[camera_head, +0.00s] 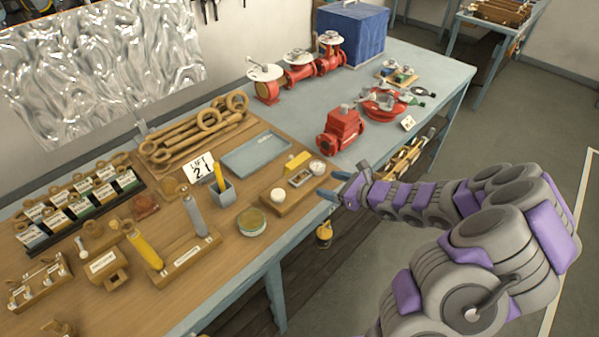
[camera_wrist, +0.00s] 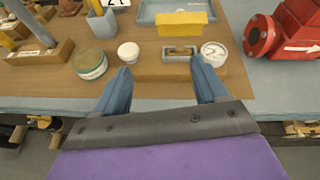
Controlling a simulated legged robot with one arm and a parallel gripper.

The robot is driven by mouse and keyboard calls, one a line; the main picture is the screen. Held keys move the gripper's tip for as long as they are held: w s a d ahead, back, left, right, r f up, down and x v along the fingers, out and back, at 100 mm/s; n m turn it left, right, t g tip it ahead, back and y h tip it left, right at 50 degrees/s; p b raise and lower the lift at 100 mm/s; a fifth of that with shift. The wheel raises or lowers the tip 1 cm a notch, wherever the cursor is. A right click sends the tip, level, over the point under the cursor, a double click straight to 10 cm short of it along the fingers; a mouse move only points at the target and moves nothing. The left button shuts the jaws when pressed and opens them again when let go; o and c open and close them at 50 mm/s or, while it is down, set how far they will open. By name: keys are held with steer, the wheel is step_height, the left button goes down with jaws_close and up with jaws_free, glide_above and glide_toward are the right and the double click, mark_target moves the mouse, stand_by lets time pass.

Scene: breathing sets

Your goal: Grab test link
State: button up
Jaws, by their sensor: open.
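A small wooden stand (camera_head: 293,193) at the front edge of the bench holds several small items. One is a grey-framed piece with a brownish middle (camera_head: 300,177), perhaps the test link; I cannot tell for sure. A white round knob (camera_wrist: 128,52) is near the left fingertip. My gripper (camera_head: 341,188) is open and empty at the bench's front edge, its blue fingers (camera_wrist: 160,76) pointing at the stand.
A round green-rimmed tin (camera_head: 251,221) and a pen cup (camera_head: 222,190) stand left of the stand. A blue tray (camera_head: 256,153) lies behind it. A red valve (camera_head: 341,130) stands to the right. Floor is open in front.

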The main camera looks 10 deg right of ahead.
steer(key=d+f+m+h, duration=0.1)
steer(key=d+f+m, duration=0.1)
steer(key=d, duration=0.1)
glide_toward(302, 176)
steer(key=x, duration=0.3)
steer(key=shift+w+a+b, duration=0.15)
steer(key=shift+a+b, duration=0.1)
steer(key=shift+b, duration=0.05)
steer(key=shift+d+x, duration=0.25)
steer(key=shift+x, duration=2.1)
steer(key=shift+w+a+f+t, duration=0.2)
steer(key=shift+w+a+t, duration=0.05)
steer(key=shift+a+t, duration=0.1)
steer(key=shift+f, duration=0.1)
